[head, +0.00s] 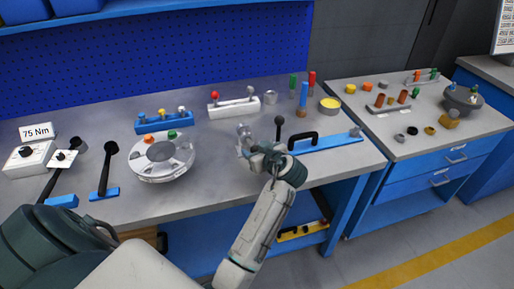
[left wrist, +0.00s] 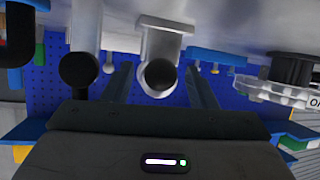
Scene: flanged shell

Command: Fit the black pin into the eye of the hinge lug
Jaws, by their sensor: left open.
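My left gripper (head: 247,146) is at the front middle of the bench, partly hidden by its own wrist. In the left wrist view its two fingers (left wrist: 160,88) are spread, one on each side of a grey upright lug (left wrist: 160,42) with a flanged foot. A dark round face (left wrist: 158,77) shows at the lug's rounded end, between the fingers with a gap on both sides. I cannot tell whether this is the black pin's end or the open eye. In the head view, grey metal of the lug (head: 242,130) shows just beyond the gripper. My right gripper is out of view.
A black ball-topped lever (head: 279,122) stands close beside the gripper; its ball (left wrist: 80,70) is left of the fingers. A blue bar with a black handle (head: 302,138) lies to the right. A round grey flanged shell (head: 161,165) lies left. Bench between shell and gripper is clear.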

